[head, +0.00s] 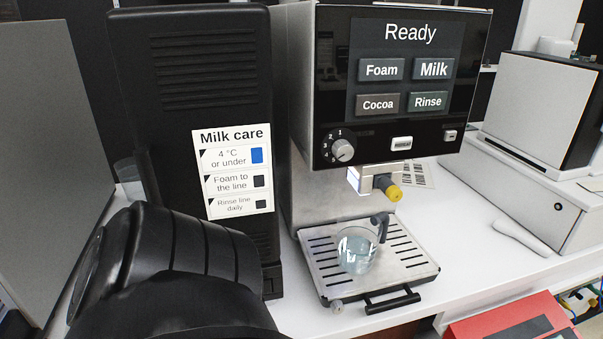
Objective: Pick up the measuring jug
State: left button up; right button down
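The measuring jug (357,252) is a small clear glass vessel with a dark handle on its right side. It stands upright on the slotted drip tray (412,262) of the coffee machine (395,100), below and a little left of the yellow-tipped spout (392,193). My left arm comes in from the lower left as large black links, apart from the jug. Its gripper is not in the picture. My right gripper is not in view either.
A tall black unit (200,70) with a milk care label stands left of the machine. The white counter (470,230) is mostly clear to the right, with a white scoop-like object (522,238) on it. A red box (512,318) is at the lower right.

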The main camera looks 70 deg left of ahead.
aim_at(359, 235)
jog(key=u, duration=5.05)
jog(key=k, duration=1.35)
jog(key=z, duration=1)
